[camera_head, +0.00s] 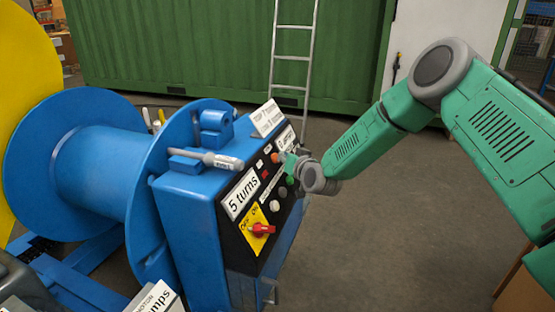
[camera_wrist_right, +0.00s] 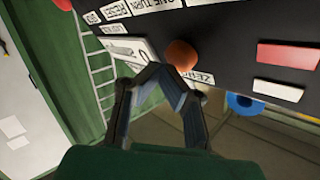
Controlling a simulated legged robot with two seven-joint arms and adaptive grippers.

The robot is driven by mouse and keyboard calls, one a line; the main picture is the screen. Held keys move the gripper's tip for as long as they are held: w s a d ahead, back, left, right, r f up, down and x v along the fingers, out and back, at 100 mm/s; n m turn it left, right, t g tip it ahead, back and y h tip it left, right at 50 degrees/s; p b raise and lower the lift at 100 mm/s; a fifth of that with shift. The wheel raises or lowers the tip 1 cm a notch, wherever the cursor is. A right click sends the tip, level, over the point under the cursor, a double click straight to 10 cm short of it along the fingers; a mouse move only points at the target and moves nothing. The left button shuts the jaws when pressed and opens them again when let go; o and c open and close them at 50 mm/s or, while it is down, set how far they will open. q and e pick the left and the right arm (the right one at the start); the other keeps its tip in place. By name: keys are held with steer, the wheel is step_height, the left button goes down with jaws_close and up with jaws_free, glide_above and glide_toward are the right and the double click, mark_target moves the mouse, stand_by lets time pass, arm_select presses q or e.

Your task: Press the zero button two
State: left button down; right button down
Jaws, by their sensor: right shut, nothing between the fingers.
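The blue control box carries a black sloped panel (camera_head: 238,232) with several round buttons. In the right wrist view an orange round button (camera_wrist_right: 182,55) stands out from the panel, beside a partly hidden label (camera_wrist_right: 204,77) that seems to read "ZERO". What looks like the same orange button (camera_head: 275,158) shows in the head view. My right gripper (camera_head: 287,165) is shut and empty at the panel's upper right. In the wrist view its fingertips (camera_wrist_right: 160,70) are just beside the orange button; whether they touch it I cannot tell. My left gripper is out of view.
A red rotary switch (camera_head: 262,229) on a yellow plate sits low on the panel. A large blue spool (camera_head: 95,180) stands at left. Floor right of the box is clear.

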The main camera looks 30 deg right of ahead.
steer(key=shift+w+a+f+b, duration=0.25)
steer(key=shift+w+a+b, duration=0.05)
steer(key=shift+w+a, duration=0.05)
stand_by(1.1)
steer(key=shift+s+d+r+p, duration=0.45)
steer(key=shift+s+d+p, duration=0.1)
steer(key=shift+s+p, duration=0.1)
steer(key=s+d+r+p, duration=0.2)
steer(key=s+d+p, duration=0.1)
steer(key=shift+s+r, duration=0.1)
steer(key=shift+s, duration=0.1)
stand_by(0.5)
steer(key=shift+a, duration=0.1)
